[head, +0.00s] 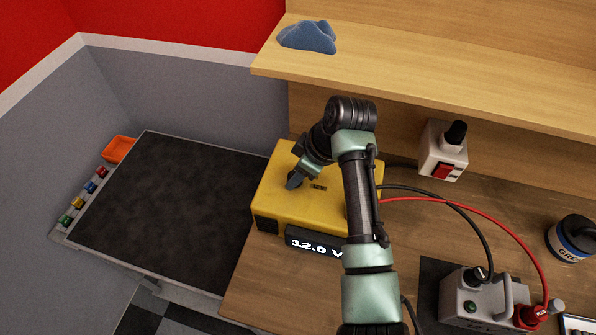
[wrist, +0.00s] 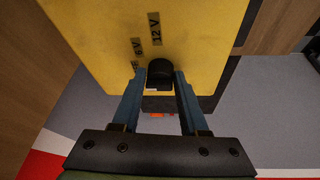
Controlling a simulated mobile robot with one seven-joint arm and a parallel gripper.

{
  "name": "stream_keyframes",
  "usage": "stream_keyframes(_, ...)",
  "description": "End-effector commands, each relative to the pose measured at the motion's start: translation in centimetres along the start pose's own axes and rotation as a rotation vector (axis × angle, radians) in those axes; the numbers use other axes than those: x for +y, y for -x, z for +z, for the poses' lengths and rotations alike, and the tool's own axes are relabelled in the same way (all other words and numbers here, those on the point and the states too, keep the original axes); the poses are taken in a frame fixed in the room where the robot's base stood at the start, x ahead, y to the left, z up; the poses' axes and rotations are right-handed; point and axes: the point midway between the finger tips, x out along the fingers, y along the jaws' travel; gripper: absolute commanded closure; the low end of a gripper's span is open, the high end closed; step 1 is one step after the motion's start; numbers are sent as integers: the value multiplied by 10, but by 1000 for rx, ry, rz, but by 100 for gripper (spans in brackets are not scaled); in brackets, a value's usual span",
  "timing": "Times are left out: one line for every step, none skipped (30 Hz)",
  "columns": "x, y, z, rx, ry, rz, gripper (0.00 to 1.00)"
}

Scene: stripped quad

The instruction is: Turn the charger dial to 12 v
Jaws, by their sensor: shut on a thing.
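The yellow charger (head: 270,190) stands on the wooden bench, left of my arm. Its front display (head: 312,244) reads 12.0 V, with the end partly behind my arm. In the wrist view, the charger's yellow face (wrist: 100,40) carries printed marks, including "12 V" and "6 V". The black dial (wrist: 160,72) sits between the two fingers of my gripper (wrist: 160,88), which is shut on it. A pale mark shows on the dial's near side. In the head view, my gripper (head: 294,181) is down at the charger's top, and the dial is hidden.
A socket box with a red switch (head: 443,171) and black plug is on the back panel. Black and red cables run right to a grey battery (head: 470,300). A blue cloth (head: 308,37) lies on the shelf above. A dark-topped table (head: 170,195) stands left.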

Motion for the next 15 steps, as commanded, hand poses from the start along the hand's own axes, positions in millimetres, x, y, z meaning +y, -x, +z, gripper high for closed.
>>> stream_keyframes(-1,0,0,0,2,-2,100)
stream_keyframes(-1,0,0,0,2,-2,100)
stream_keyframes(-1,0,0,0,2,-2,100)
stream_keyframes(-1,0,0,0,2,-2,100)
stream_keyframes(-1,0,0,0,1,-1,100)
stream_keyframes(-1,0,-1,0,-1,-1,100)
stream_keyframes(-1,0,-1,0,-4,0,100)
stream_keyframes(-1,0,-1,0,-8,2,100)
stream_keyframes(-1,0,-1,0,-16,5,100)
stream_keyframes(-1,1,-1,0,-22,8,100)
stream_keyframes(-1,1,-2,1,-30,11,100)
stream_keyframes(-2,1,-2,0,-43,17,100)
stream_keyframes(-2,1,-2,-1,-55,22,100)
stream_keyframes(-2,1,-2,-1,-68,27,100)
stream_keyframes(-3,1,-3,-2,-89,34,100)
